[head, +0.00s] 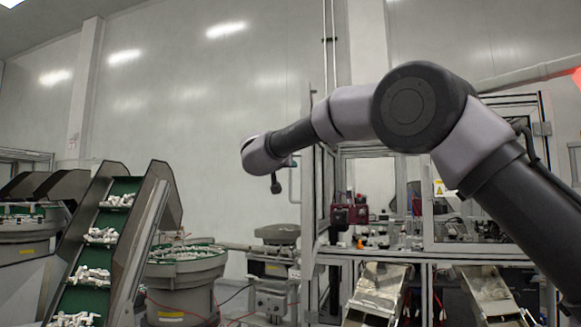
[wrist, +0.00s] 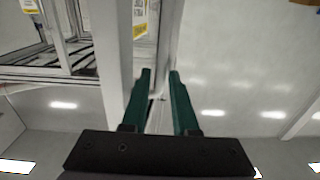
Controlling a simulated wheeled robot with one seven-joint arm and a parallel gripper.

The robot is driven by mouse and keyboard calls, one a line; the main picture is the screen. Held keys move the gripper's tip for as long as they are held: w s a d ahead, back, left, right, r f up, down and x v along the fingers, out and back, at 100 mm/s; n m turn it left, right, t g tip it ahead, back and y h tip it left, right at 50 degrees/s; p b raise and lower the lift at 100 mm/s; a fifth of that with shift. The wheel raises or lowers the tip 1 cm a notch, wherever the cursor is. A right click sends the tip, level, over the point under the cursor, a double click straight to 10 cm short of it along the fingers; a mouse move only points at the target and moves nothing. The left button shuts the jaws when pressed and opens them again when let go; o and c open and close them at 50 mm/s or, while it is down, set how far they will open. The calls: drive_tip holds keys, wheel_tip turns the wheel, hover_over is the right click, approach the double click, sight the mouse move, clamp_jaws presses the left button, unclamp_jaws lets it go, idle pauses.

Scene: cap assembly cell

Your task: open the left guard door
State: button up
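The left guard door (head: 308,190) shows nearly edge-on in the head view, swung out from the left side of the machine frame. A pale loop, perhaps its handle (head: 296,180), stands on the door's left side. My arm reaches across from the right, and its wrist end is just left of the door's upper half. In the wrist view my gripper (wrist: 161,72) has two green fingers standing apart. A pale upright strip (wrist: 146,60) lies in line with the gap. I cannot tell whether it is between the fingers or beyond them.
The machine's left opening shows a red device (head: 348,212) inside. The right guard door (head: 480,190) carries a yellow warning label and looks closed. Chutes (head: 378,290) stand below. A feeder conveyor (head: 105,245) and bowl feeder (head: 186,268) stand at left.

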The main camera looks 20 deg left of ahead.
drive_tip(key=s, duration=0.8)
drive_tip(key=shift+s, duration=0.15)
